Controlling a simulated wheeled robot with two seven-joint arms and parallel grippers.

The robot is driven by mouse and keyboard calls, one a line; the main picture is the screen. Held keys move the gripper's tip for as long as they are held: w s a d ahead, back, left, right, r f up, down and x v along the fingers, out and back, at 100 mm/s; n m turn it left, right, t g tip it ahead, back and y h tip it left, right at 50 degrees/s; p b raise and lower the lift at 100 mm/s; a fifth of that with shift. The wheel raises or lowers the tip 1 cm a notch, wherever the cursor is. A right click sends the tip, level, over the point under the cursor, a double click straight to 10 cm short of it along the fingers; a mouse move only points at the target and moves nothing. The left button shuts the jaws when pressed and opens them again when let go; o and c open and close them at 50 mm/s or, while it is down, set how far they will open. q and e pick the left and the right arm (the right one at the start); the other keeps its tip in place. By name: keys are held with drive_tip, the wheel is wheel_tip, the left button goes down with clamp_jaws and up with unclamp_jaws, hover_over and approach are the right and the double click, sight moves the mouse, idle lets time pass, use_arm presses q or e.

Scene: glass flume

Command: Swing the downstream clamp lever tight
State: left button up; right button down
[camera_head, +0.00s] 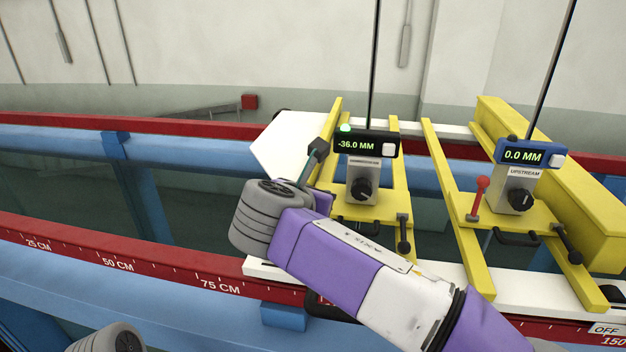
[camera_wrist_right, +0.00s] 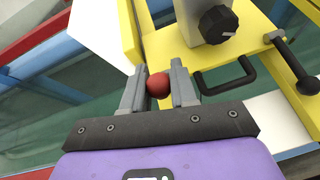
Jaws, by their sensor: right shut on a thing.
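The downstream lever shows as a round red knob (camera_wrist_right: 158,86) in the right wrist view. My right gripper (camera_wrist_right: 159,72) is shut on this knob, with a grey finger on each side. The lever's shaft is hidden. The downstream gauge (camera_head: 366,145) reads -36.0 MM with a green light, above a grey block with a black dial (camera_head: 363,190) on a yellow carriage (camera_head: 401,165). My left gripper is out of view.
The upstream gauge (camera_head: 523,155) reads 0.0 MM, right of the downstream carriage. Its red-knobbed lever (camera_head: 480,190) stands upright. A black handle (camera_head: 403,232) stands near my right forearm. Red rails with a centimetre scale (camera_head: 120,262) run along the glass flume. A white panel (camera_head: 287,143) stands behind my wrist.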

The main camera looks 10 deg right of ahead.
drive_tip(key=shift+w+d+r+g+y+p, duration=0.15)
drive_tip(key=shift+w+r+g+y+p, duration=0.2)
drive_tip(key=shift+g, duration=0.35)
drive_tip(key=c, duration=1)
unclamp_jaws()
drive_tip(key=v, duration=0.7)
drive_tip(key=shift+s+r, duration=0.15)
drive_tip(key=shift+r, duration=0.1)
drive_tip(key=shift+c, duration=0.5)
